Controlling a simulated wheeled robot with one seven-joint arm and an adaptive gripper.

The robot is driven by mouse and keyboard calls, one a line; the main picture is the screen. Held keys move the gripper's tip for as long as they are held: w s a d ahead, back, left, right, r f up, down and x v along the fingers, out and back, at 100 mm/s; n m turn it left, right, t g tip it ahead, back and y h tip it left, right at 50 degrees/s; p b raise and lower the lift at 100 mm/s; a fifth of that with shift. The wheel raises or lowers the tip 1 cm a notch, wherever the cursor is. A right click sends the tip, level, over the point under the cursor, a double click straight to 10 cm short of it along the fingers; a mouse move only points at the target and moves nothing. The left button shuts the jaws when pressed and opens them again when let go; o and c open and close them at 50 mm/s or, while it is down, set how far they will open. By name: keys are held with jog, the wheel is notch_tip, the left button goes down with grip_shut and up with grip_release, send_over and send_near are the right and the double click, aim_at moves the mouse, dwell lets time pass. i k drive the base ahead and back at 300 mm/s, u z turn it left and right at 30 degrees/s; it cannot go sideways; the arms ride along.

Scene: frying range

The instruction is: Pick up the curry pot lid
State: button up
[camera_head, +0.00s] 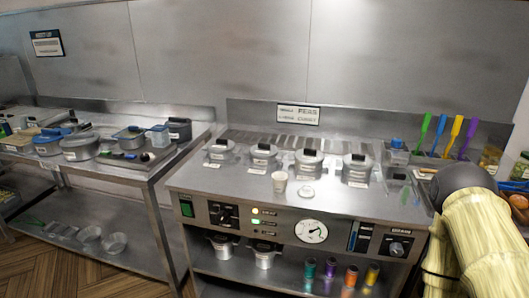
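Several small grey lidded pots stand in a row on the steel range top. Their lids have dark knobs, seen on the far-left lid (219,143), the second lid (263,149), the third lid (309,155) and the right lid (357,159). White labels on the pots are too small to read, so I cannot tell which is the curry pot. My arm, with a pale yellow sleeve and a dark rounded joint, reaches in at the lower right, to the right of the pots. My gripper does not show.
A wall sign (298,114) seems to read peas and curry. Coloured utensils (457,133) stand at right.

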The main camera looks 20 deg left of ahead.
aim_at(260, 150)
jog(key=k, duration=0.65)
jog(key=u, duration=0.65)
jog(key=i, duration=0.5)
jog(key=u, duration=0.65)
jog(key=i, duration=0.65)
jog(key=z, duration=0.2)
